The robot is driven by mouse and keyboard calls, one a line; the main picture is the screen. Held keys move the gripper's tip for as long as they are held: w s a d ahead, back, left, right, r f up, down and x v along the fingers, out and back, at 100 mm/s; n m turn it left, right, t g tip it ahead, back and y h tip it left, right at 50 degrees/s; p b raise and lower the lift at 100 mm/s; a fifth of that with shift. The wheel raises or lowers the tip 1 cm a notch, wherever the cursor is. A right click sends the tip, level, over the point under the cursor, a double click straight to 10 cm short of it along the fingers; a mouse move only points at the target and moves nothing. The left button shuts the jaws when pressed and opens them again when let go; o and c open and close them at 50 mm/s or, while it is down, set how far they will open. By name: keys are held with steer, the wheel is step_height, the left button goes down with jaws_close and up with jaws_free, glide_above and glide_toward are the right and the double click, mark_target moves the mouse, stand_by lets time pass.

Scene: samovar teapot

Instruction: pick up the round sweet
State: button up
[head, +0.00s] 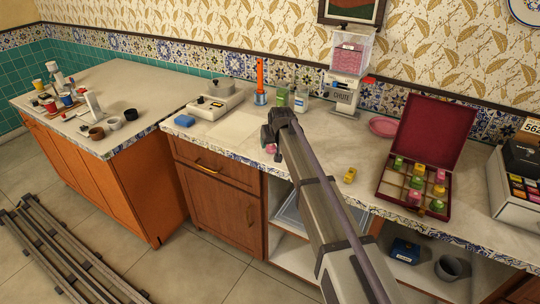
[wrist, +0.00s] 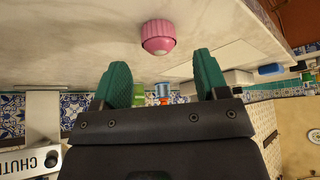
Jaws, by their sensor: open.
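A round pink sweet in a ridged pink cup (wrist: 158,37) sits on the pale counter in the wrist view, ahead of my fingertips and between their lines. In the head view, a small part of it (head: 270,149) shows just below my gripper (head: 269,134), which hides the rest. My gripper's two teal fingers (wrist: 163,75) are apart with nothing between them. The sweet is clear of both fingers.
A yellow sweet (head: 349,175) lies on the counter to the right. An open red box (head: 386,188) with several sweets stands farther right. The chute dispenser (head: 344,90) stands behind. A white sheet (head: 233,126) lies to the left. Counter around the pink sweet looks clear.

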mark_target(271, 145)
steer(key=b+x, duration=0.4)
steer(key=x, duration=0.1)
steer(key=shift+w+f, duration=0.1)
steer(key=shift+w, duration=0.1)
steer(key=shift+r, duration=0.3)
steer(key=c, duration=1)
